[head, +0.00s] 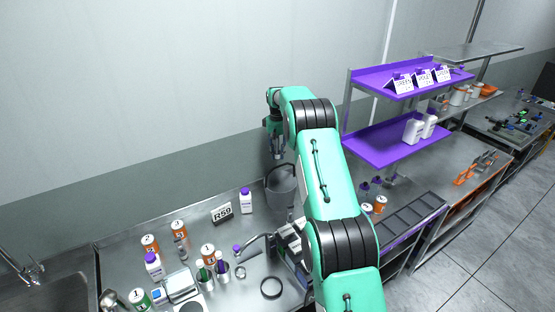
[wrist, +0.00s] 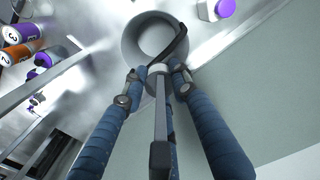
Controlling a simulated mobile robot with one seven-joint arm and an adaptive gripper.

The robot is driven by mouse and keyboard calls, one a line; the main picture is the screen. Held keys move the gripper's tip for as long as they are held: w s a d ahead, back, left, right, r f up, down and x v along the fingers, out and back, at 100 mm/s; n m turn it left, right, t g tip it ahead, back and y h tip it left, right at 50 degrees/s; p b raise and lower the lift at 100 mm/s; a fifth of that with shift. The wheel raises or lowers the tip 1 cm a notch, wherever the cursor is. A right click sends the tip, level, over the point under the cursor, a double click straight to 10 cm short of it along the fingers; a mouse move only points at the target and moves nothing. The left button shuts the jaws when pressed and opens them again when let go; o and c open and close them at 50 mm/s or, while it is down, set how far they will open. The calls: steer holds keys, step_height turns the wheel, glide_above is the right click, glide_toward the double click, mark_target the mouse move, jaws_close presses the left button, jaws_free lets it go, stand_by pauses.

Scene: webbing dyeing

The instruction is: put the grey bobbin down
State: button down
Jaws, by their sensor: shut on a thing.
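My gripper (head: 277,150) hangs fingers-down in the head view, above a grey bucket-like vessel (head: 281,185) on the steel worktop. In the wrist view my gripper (wrist: 157,78) has its blue fingers closed in on a small grey round piece (wrist: 157,70), which I take to be the grey bobbin. The fingers and a dark bar cover most of it. The vessel's round grey rim (wrist: 128,38) shows just beyond the fingertips. A dark bent rod crosses in front of its opening. I cannot tell how far the bobbin is above the vessel.
A purple-capped white bottle (head: 246,201) and an R59 sign (head: 222,212) stand left of the vessel. Orange cans (head: 150,243) and bottles crowd the front left. A purple shelf unit (head: 385,143) rises at the right.

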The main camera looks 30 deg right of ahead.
mark_target(278, 158)
steer(key=shift+f+p, duration=0.35)
steer(key=shift+f, duration=1.4)
steer(key=shift+f, duration=0.45)
steer(key=c, duration=1.4)
jaws_free()
step_height(278, 158, up, 13)
steer(key=shift+f+b, duration=0.1)
steer(key=shift+b, duration=0.6)
